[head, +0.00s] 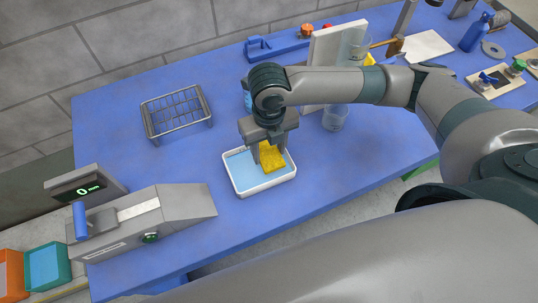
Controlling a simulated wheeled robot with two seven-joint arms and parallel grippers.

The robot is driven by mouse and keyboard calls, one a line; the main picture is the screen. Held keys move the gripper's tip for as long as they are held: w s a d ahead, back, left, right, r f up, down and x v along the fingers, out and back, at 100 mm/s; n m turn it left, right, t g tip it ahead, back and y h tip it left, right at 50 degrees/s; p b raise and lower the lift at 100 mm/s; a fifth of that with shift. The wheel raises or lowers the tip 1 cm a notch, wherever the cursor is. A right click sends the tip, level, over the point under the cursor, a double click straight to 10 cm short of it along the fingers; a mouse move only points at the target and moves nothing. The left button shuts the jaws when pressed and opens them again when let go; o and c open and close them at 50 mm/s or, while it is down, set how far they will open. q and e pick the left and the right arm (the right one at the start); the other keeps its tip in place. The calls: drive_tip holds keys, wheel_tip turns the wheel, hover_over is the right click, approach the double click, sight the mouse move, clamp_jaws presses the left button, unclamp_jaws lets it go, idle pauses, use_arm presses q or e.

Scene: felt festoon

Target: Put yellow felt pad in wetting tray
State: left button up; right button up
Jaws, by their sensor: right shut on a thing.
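The yellow felt pad (272,161) is held in my right gripper (268,152), whose fingers are shut on it. The wetting tray (236,184) is a white-rimmed tray with light blue inside, lying on the blue bench. The gripper points down over the tray, and the pad appears within its outline. I cannot tell whether the pad touches the tray's bottom. The gripper's body hides part of the tray's back edge. My left gripper is not in view.
A wire rack (177,112) stands on the blue bench (115,130) at back left. A grey device with a display (150,215) is at front left. A clear beaker (336,117) and a white board (325,50) stand right of the gripper. Bare bench lies right of the tray.

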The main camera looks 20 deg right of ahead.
sight(269, 154)
wheel_tip(269, 154, down, 3)
drive_tip(key=shift+s+f+p, duration=0.1)
drive_tip(key=shift+f+p, duration=0.1)
drive_tip(key=shift+p, duration=0.55)
drive_tip(key=shift+f, duration=0.3)
drive_tip(key=shift+f, duration=0.1)
drive_tip(key=o, duration=0.7)
drive_tip(key=shift+o, duration=0.2)
wheel_tip(269, 154, up, 11)
drive_tip(key=b, duration=0.3)
drive_tip(key=shift+f, duration=0.15)
drive_tip(key=shift+r, duration=0.8)
